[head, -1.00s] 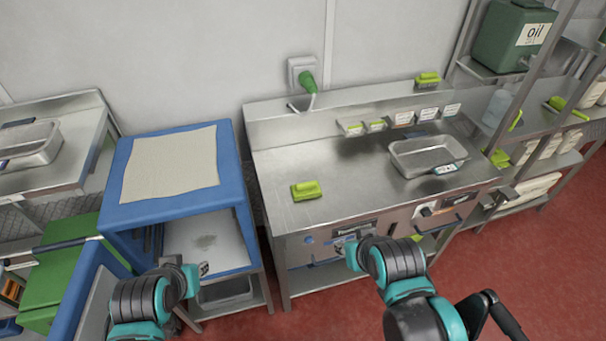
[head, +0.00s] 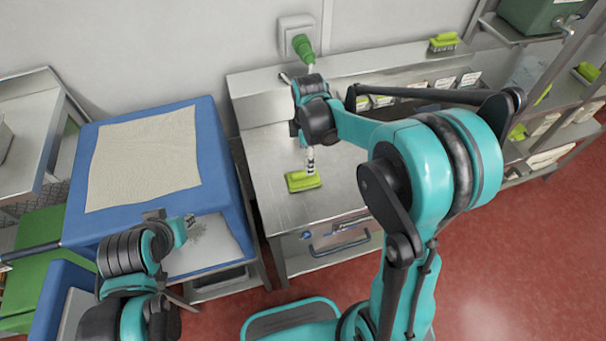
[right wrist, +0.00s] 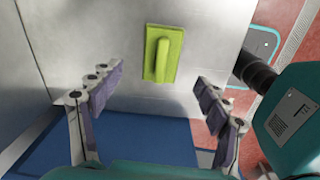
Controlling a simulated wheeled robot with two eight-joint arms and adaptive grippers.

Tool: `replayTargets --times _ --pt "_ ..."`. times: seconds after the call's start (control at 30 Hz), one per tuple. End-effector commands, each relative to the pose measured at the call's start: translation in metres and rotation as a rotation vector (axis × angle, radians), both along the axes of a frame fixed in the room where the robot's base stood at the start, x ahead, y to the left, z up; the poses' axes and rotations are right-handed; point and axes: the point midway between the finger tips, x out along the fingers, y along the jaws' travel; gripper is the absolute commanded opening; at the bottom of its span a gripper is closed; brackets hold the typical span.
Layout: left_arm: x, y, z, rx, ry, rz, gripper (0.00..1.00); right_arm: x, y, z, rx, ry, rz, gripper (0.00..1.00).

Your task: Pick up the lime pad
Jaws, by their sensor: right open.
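The lime pad (head: 303,181) lies on the steel counter near its front edge, a flat block with a raised handle. In the right wrist view the lime pad (right wrist: 162,54) shows between and beyond the fingertips, its long side running up the picture. My right gripper (right wrist: 160,90) is open and empty, with a finger on each side of the pad's line. In the head view my right gripper (head: 310,160) points down just above the pad; its fingers are partly hidden. My left gripper (head: 176,222) hangs over the blue cabinet's front, its jaws too small to judge.
A blue cabinet (head: 215,165) with a cloth (head: 145,160) on top stands left of the steel counter (head: 265,165). A green plug (head: 304,47) is in the wall socket. Another lime pad (head: 444,41) sits on the back ledge. My right arm hides the counter's right part.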

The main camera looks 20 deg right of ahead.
Motion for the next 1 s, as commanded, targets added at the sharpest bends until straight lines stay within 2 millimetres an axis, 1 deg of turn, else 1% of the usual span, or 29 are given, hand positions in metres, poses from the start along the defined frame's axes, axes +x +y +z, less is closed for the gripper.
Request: replayTargets --times 0.03,0.1,0.23,0.47,0.6,0.7,0.8,1.0 --pt "0.000 0.000 0.000 0.000 0.000 0.000 0.27 0.005 0.001 -0.007 -0.002 0.015 0.036 0.76" --pt "0.000 0.000 0.000 0.000 0.000 0.000 0.27 0.007 0.001 -0.013 -0.003 0.029 0.074 0.76" --pt "0.000 0.000 -0.003 0.000 0.000 0.000 0.27 0.008 0.002 -0.027 -0.003 0.038 0.098 0.76" --pt "0.000 0.000 -0.012 0.000 0.000 0.000 0.27 0.004 0.006 -0.055 -0.003 0.036 0.097 0.76" --pt "0.000 0.000 -0.020 0.000 0.000 0.000 0.27 -0.001 0.010 -0.077 -0.003 0.036 0.096 0.76" --pt "0.000 0.000 -0.023 0.000 0.000 0.000 0.27 0.000 0.010 -0.088 -0.003 0.035 0.095 0.76" --pt "0.000 0.000 -0.023 0.000 0.000 0.000 0.27 -0.001 0.010 -0.092 -0.003 0.035 0.094 0.76" --pt "0.000 0.000 -0.023 0.000 0.000 0.000 0.27 0.000 0.010 -0.092 -0.003 0.035 0.094 0.76"
